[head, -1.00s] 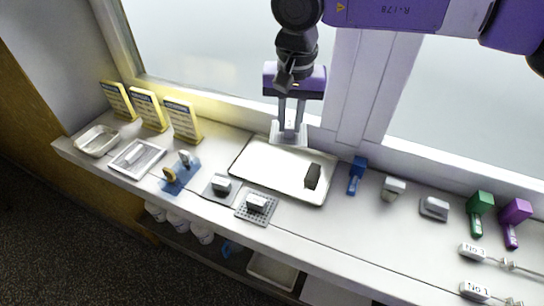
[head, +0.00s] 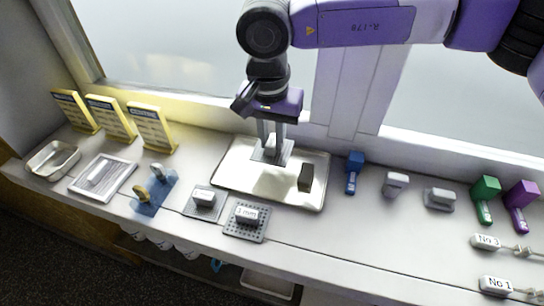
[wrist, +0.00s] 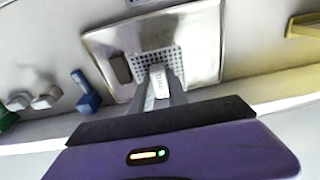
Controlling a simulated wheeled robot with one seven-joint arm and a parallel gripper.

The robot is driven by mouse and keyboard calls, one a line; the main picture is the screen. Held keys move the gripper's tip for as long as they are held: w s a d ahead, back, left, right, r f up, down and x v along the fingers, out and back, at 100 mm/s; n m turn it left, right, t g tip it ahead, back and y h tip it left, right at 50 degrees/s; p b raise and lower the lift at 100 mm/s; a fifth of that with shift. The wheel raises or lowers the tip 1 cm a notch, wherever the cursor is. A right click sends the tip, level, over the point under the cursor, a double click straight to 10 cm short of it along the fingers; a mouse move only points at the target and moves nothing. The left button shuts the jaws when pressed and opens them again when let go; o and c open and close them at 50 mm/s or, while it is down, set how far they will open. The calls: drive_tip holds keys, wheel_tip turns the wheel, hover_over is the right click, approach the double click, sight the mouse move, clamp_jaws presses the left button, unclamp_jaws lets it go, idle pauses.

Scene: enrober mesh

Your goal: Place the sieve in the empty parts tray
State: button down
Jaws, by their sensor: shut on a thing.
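My gripper (head: 271,142) is shut on the grip of a sieve, a square grey plate (head: 262,156) that shows many small holes in the wrist view (wrist: 146,59). The grip block (wrist: 158,80) is pale, with a label I cannot read clearly. The sieve is over the back middle part of a wide shallow metal tray (head: 232,176); I cannot tell if it touches it. A dark block (head: 305,178) is in this tray's right part. A smaller, empty-looking tray (head: 45,171) stands at the far left.
Two labelled plates (head: 203,200) (head: 258,234) lie in front of the tray. A ridged white tray (head: 115,183), a blue mat (head: 150,206) and yellow signs (head: 150,127) are left. Blue (head: 353,170), green (head: 485,190) and purple (head: 521,195) tools are right.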

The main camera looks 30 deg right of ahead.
sight(270, 145)
drive_tip(key=shift+f, duration=3)
drive_tip(key=shift+f, duration=0.15)
drive_tip(key=c, duration=1.3)
unclamp_jaws()
drive_tip(key=r, duration=0.8)
drive_tip(key=s+a+r, duration=0.1)
drive_tip(key=r, duration=0.3)
drive_tip(key=shift+r, duration=0.15)
